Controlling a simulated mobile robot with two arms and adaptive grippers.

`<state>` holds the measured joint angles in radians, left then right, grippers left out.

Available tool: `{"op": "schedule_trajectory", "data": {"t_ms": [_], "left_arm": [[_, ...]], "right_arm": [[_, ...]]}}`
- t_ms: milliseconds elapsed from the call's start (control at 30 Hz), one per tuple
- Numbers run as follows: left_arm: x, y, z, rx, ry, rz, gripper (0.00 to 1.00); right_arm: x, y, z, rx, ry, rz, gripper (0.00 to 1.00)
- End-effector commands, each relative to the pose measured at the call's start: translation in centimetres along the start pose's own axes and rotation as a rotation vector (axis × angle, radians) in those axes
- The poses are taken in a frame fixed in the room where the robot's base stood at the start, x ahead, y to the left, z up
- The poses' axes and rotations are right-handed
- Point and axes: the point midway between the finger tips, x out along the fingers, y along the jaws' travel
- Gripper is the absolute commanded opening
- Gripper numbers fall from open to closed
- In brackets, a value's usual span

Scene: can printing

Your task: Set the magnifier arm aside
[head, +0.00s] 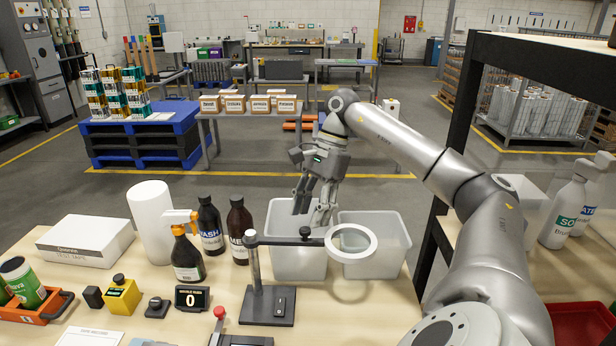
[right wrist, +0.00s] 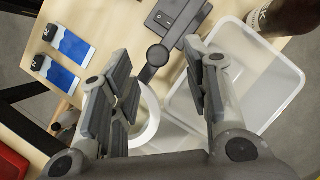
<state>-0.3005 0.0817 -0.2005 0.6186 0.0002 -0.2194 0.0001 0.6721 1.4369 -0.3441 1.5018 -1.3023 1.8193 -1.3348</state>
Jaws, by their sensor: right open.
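The magnifier stands on the near table in the head view, with a dark flat base (head: 268,306), an upright post and a dark horizontal arm (head: 282,240). The arm points right and ends in a white ring (head: 371,243) above the bins. My right gripper (head: 311,208) is open and empty, behind and above the arm, with its fingers pointing down. In the right wrist view the magnifier's dark joint (right wrist: 158,56) shows between the open fingers (right wrist: 156,62); the white ring (right wrist: 150,118) is partly hidden by the left finger. I cannot see contact. My left gripper is not in view.
Two translucent bins (head: 385,262) stand under the ring. Dark bottles (head: 240,228), a spray bottle (head: 187,258) and a white roll (head: 150,210) stand left of the magnifier. A black shelf frame (head: 457,130) rises at right. The tabletop in front of the right bin is clear.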

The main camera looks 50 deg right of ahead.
Motion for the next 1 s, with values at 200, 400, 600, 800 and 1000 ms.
{"op": "schedule_trajectory", "data": {"t_ms": [200, 400, 600, 800, 1000], "left_arm": [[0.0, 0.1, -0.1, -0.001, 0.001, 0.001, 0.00], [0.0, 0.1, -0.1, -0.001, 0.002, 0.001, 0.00], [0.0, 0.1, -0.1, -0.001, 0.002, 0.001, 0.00], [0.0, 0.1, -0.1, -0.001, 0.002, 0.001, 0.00], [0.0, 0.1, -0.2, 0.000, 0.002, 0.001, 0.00]], "right_arm": [[-2.9, -0.1, 0.1, -0.002, -0.003, -0.003, 0.44], [-4.3, -0.1, 0.1, -0.001, -0.002, -0.001, 0.44], [-4.6, -0.1, 0.0, -0.001, 0.000, 0.001, 0.44], [-4.6, -0.1, 0.0, 0.000, 0.000, 0.001, 0.44], [-4.6, -0.1, 0.0, 0.000, 0.000, 0.001, 0.44]]}}
